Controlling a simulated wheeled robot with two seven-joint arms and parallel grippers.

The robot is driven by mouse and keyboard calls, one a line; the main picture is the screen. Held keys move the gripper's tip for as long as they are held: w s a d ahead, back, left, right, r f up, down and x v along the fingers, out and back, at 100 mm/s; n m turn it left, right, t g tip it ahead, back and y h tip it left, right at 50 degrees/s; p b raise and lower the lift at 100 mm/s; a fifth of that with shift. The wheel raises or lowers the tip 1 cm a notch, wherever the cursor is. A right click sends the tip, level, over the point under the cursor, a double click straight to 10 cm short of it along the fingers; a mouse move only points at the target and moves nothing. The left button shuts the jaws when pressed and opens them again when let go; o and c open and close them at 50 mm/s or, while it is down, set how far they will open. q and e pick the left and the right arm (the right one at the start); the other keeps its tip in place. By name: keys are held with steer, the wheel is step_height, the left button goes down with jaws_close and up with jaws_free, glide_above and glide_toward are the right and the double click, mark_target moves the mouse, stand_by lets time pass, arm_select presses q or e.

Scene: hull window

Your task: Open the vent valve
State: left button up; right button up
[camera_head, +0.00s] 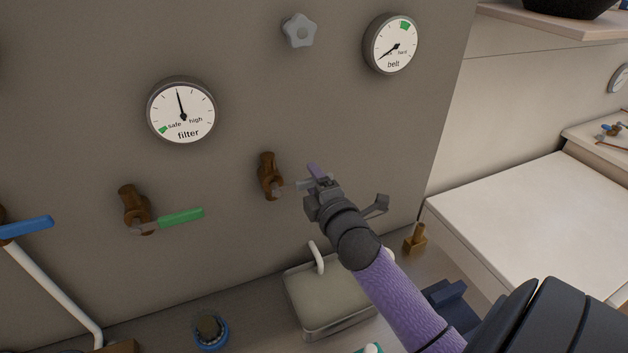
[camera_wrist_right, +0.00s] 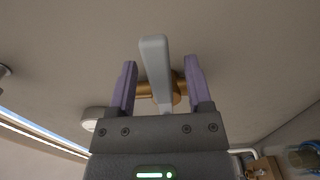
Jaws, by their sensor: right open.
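A brass-brown valve (camera_head: 268,172) with a grey lever (camera_head: 290,187) is mounted on the grey wall panel. No label on it can be read, so I cannot tell whether it is the vent valve. My right gripper (camera_head: 312,178) is at this lever, partly hiding its end. In the right wrist view the grey lever (camera_wrist_right: 154,65) stands between the two purple fingers of my right gripper (camera_wrist_right: 161,76). The jaws are open, with a gap visible on each side. The brown valve body (camera_wrist_right: 172,91) is behind the lever. My left gripper is not in view.
Left of it are a valve with a green lever (camera_head: 180,217) and a blue lever (camera_head: 28,228). A filter gauge (camera_head: 181,110), a belt gauge (camera_head: 391,44) and a grey knob (camera_head: 299,31) are above. A shallow tray (camera_head: 325,325) sits below. A white counter (camera_head: 530,220) is at right.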

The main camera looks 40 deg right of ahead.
steer(key=shift+w+d, duration=0.1)
steer(key=shift+w, duration=0.15)
jaws_close()
stand_by(1.3)
